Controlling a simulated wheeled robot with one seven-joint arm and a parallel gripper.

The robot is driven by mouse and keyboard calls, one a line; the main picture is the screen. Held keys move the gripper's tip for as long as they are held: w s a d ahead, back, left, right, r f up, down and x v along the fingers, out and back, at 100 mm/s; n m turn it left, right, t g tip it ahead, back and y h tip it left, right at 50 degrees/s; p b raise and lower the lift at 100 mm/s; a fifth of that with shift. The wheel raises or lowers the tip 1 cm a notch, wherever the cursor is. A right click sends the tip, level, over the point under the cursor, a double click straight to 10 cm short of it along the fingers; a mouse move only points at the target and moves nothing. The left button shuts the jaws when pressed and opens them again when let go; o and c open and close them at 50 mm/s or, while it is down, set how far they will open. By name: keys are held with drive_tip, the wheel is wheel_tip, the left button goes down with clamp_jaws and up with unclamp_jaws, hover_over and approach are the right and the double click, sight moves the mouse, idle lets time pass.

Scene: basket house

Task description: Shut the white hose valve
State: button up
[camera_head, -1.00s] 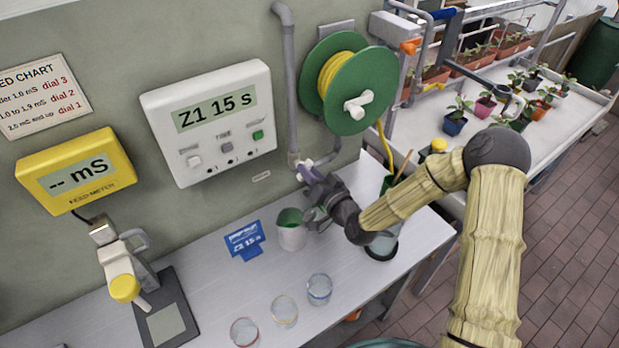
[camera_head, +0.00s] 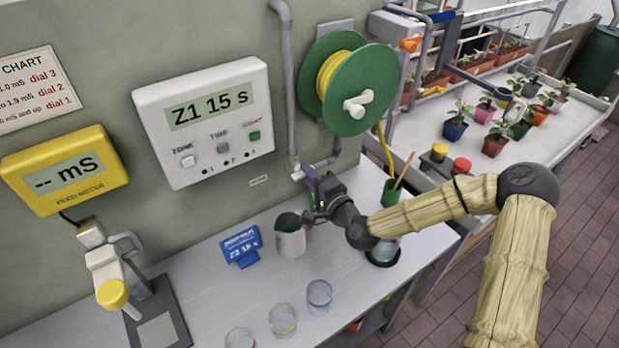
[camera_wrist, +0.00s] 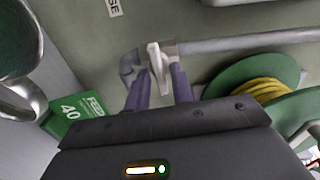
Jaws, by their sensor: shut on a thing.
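The white hose valve (camera_head: 298,175) sits on the grey pipe low on the wall, above the bench. Only a small part of it shows beside my fingers in the head view. In the wrist view, its white lever (camera_wrist: 156,60) stands between my two purple fingers. My gripper (camera_head: 309,175) is at the valve and shut on the lever; its fingers also show in the wrist view (camera_wrist: 158,85). The grey pipe (camera_wrist: 245,42) runs right from the valve in the wrist view. A green hose reel (camera_head: 356,97) with yellow hose is above right.
A jug (camera_head: 290,240) stands on the bench just below my gripper, beside a blue sign (camera_head: 242,245). Several clear cups, one of them here (camera_head: 319,293), stand nearer. A green pot (camera_head: 391,192) with a stick is right of my gripper. A control box (camera_head: 205,120) hangs left.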

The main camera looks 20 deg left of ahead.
drive_tip(key=shift+f+m, duration=0.1)
drive_tip(key=shift+m, duration=0.4)
drive_tip(key=o, duration=0.7)
drive_tip(key=shift+d, duration=0.1)
drive_tip(key=p+v, duration=0.8)
drive_tip(key=v, duration=0.9)
drive_tip(key=shift+s+p, duration=0.2)
drive_tip(key=shift+p, duration=0.1)
idle(0.4)
